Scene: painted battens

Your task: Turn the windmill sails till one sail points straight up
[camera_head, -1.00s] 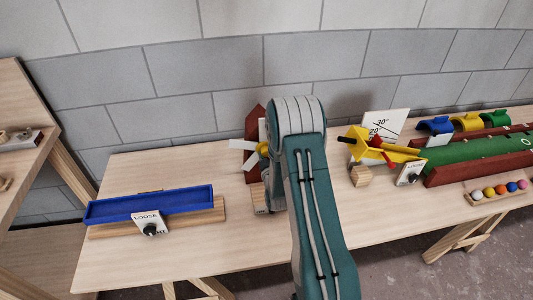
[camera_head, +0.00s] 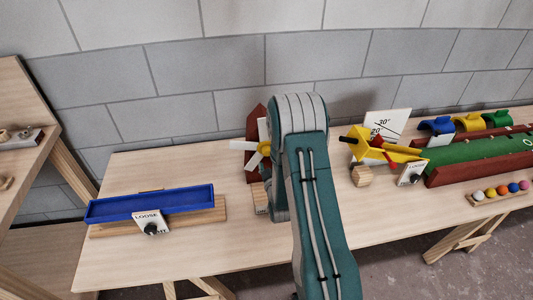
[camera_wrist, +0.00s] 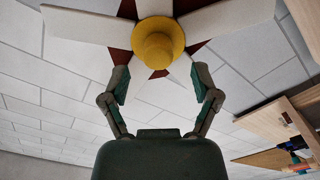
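The windmill has a dark red body (camera_head: 254,125), a yellow hub (camera_head: 264,148) and white sails. It stands at the back of the table, its right part hidden behind my arm. In the head view one sail (camera_head: 242,145) points left, another (camera_head: 254,161) points down and left, and part of one shows near upright above the hub. In the wrist view the yellow hub (camera_wrist: 158,42) is close ahead, with sails (camera_wrist: 90,27) spreading to both sides.
A blue tray (camera_head: 150,203) with a LOOSE card (camera_head: 151,222) is at the left. A yellow device (camera_head: 385,150) with an angle card (camera_head: 388,122) stands right of my arm. A green lane (camera_head: 480,149) and a rack of coloured balls (camera_head: 499,190) are farther right.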

